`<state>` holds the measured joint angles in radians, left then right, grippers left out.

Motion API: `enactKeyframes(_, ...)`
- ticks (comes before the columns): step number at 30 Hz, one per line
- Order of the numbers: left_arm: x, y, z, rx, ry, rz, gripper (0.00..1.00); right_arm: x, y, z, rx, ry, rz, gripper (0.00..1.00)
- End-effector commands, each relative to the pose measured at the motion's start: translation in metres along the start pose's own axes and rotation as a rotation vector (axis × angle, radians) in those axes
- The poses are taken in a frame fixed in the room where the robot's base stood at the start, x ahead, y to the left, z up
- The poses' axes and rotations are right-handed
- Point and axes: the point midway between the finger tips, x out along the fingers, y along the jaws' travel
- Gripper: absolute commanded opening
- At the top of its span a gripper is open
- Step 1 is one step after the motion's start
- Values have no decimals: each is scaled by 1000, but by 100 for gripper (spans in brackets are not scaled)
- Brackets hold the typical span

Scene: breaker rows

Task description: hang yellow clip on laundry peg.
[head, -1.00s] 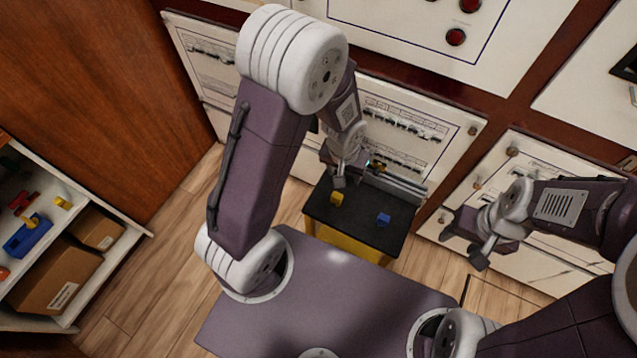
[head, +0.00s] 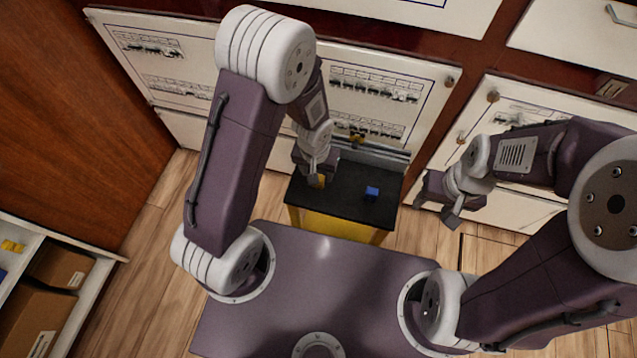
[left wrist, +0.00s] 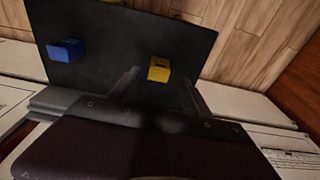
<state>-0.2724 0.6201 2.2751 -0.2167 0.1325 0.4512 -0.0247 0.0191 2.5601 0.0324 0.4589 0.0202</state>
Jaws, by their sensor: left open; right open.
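The yellow clip (head: 318,183) lies on the black top of a small stand (head: 340,205), partly hidden by my left gripper in the head view. It shows whole in the left wrist view (left wrist: 159,69), in front of and between the spread fingers, not held. My left gripper (head: 312,176) is open above it; its fingers also show in the left wrist view (left wrist: 160,90). My right gripper (head: 447,212) is open and empty, to the right of the stand. I cannot make out which part is the laundry peg.
A blue block (head: 371,193) lies on the stand's right side, also in the left wrist view (left wrist: 66,50). Breaker panels (head: 375,95) rise behind, with a small yellow piece (head: 357,138) near a grey rail. A shelf with boxes (head: 60,265) stands at the left.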

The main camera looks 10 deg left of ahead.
Motion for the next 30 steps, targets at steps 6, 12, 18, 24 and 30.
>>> enactKeyframes(6,24,2,2,1,-1,0,56,18,0,2,0,0,0,51)
enactKeyframes(12,53,3,3,-1,0,1,56,37,1,4,0,0,0,51)
enactKeyframes(18,50,3,2,0,1,1,51,33,1,3,0,0,0,51)
enactKeyframes(24,50,3,2,0,1,1,0,33,1,3,0,0,0,51)
enactKeyframes(30,50,3,2,0,1,1,0,33,1,3,0,0,0,51)
